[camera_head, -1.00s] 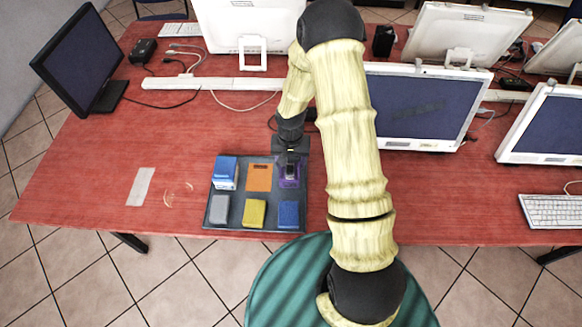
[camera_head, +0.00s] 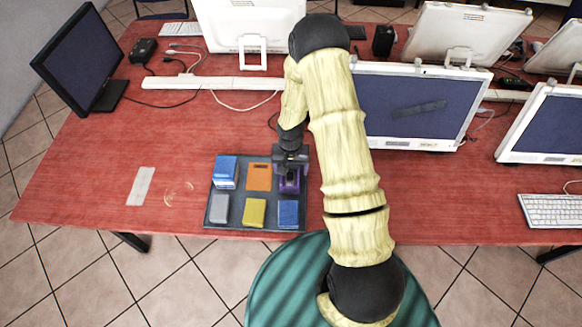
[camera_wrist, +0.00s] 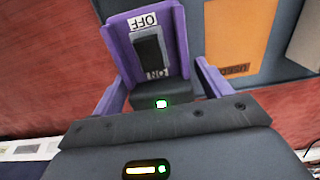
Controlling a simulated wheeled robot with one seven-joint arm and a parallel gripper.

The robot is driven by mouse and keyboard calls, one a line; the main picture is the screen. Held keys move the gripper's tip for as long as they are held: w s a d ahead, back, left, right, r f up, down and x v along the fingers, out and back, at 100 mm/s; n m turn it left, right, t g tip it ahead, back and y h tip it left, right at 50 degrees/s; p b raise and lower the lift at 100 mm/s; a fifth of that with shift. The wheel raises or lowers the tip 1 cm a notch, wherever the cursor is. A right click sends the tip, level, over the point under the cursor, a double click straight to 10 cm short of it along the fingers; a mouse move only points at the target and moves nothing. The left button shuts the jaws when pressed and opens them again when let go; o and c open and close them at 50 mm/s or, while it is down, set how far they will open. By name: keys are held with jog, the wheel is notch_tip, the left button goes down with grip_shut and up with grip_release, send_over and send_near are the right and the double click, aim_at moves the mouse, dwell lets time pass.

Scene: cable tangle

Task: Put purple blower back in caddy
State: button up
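The purple blower (camera_head: 290,185) sits at the back right slot of the dark grey caddy (camera_head: 236,224). In the wrist view the blower (camera_wrist: 176,30) shows a black switch marked OFF and ON. My gripper (camera_head: 289,170) is over the blower and hides part of it. In the wrist view the fingers of my gripper (camera_wrist: 160,78) appear on either side of the blower, close to its edges. I cannot tell whether they press on it. I also cannot tell whether the blower rests fully on the caddy floor.
The caddy also holds an orange piece (camera_head: 259,177), a blue and white box (camera_head: 225,172), a grey block (camera_head: 219,209), a yellow block (camera_head: 254,212) and a blue block (camera_head: 288,212). A monitor (camera_head: 415,105) stands to the right. The red table (camera_head: 90,180) is mostly clear at left.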

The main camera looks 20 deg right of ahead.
jog(key=shift+r, duration=0.1)
notch_tip(320, 180, up, 11)
jog(key=shift+r+b, duration=0.1)
jog(key=shift+b, duration=0.5)
jog(key=shift+r, duration=0.45)
jog(key=s+r+n+t, duration=0.2)
jog(key=s+r+n, duration=0.1)
jog(key=s+r, duration=1.1)
jog(key=shift+s+n+t, duration=0.3)
jog(key=shift+s, duration=0.1)
